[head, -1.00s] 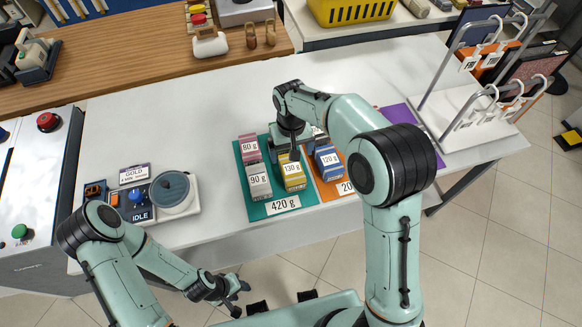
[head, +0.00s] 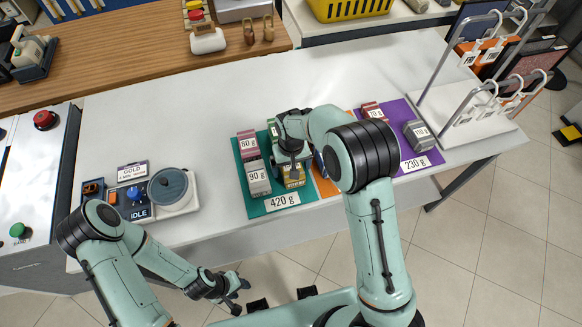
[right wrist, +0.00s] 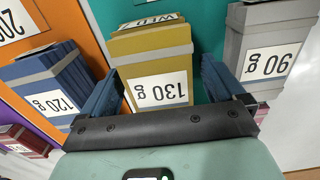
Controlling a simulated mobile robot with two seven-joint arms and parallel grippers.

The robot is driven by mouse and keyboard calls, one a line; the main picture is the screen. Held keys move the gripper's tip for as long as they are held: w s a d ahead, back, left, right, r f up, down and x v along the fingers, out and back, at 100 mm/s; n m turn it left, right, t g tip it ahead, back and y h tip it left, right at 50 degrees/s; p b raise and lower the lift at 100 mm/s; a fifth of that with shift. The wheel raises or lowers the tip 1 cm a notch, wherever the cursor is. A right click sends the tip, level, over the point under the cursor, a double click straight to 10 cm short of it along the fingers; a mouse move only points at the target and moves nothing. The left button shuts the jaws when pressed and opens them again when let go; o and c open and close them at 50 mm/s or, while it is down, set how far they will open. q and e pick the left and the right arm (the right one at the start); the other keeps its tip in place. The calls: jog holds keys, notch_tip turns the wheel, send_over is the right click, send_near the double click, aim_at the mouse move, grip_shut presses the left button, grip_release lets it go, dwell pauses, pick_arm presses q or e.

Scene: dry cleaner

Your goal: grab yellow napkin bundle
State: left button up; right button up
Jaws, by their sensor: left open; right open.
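The yellow napkin bundle (head: 294,180), labelled 130 g, stands on the teal mat (head: 255,207), partly hidden under my right gripper (head: 288,165). In the right wrist view the bundle (right wrist: 155,62) has a pale band and sits between the two open fingers of my right gripper (right wrist: 160,85). The fingers lie on either side of it; I cannot tell whether they touch it. My left gripper (head: 236,288) is open and empty in front of the table, far from the bundle.
A grey 90 g bundle (right wrist: 268,55) and a blue 120 g bundle (right wrist: 50,85) stand close on either side. A pink 80 g bundle (head: 248,144) shares the teal mat. A scale (head: 173,187) is at left. The table's back middle is clear.

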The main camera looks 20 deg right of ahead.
jog(key=c, duration=1.1)
jog(key=shift+r, duration=0.1)
